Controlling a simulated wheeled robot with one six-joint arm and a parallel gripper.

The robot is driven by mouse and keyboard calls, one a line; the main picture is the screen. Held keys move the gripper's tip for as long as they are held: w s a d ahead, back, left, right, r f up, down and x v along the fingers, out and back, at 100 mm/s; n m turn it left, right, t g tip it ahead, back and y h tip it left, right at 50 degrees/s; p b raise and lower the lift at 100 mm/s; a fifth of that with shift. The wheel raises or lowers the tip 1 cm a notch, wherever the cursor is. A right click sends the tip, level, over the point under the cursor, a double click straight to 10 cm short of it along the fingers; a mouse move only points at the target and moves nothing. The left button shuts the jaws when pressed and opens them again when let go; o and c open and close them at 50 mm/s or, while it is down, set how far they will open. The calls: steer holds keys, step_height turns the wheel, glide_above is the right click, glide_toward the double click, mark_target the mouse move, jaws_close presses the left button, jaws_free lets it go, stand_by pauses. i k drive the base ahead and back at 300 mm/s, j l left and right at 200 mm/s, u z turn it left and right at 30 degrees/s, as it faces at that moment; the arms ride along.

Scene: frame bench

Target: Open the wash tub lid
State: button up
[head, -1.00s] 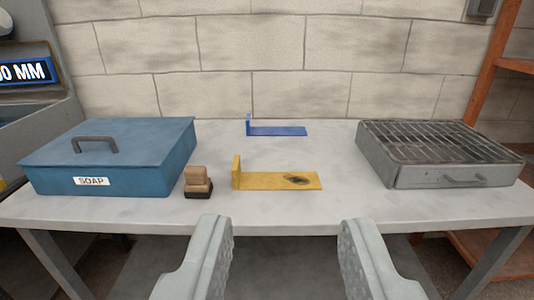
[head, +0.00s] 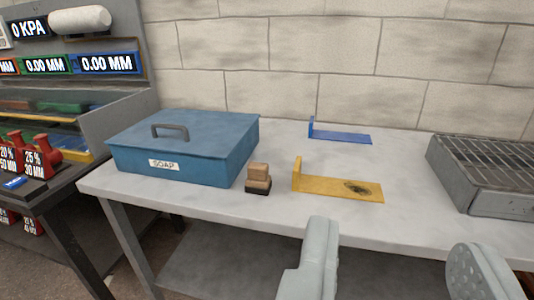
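The wash tub is a blue box (head: 200,171) with a white SOAP label, at the left of the grey table. Its flat blue lid (head: 215,134) lies shut on top. A dark arched handle (head: 170,131) stands on the lid. My gripper (head: 395,255) is open and empty at the lower right, in front of the table and apart from the tub. The inside of the tub is hidden by the lid.
A wooden block brush (head: 258,179) stands by the tub's right front corner. Yellow (head: 335,189) and blue (head: 345,138) L-shaped brackets lie mid-table. A grill-topped grey box (head: 490,175) is at right. A bench with displays (head: 70,65) stands at left.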

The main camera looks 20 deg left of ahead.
mark_target(205, 134)
steer(key=i+u, duration=0.25)
steer(key=i, duration=0.7)
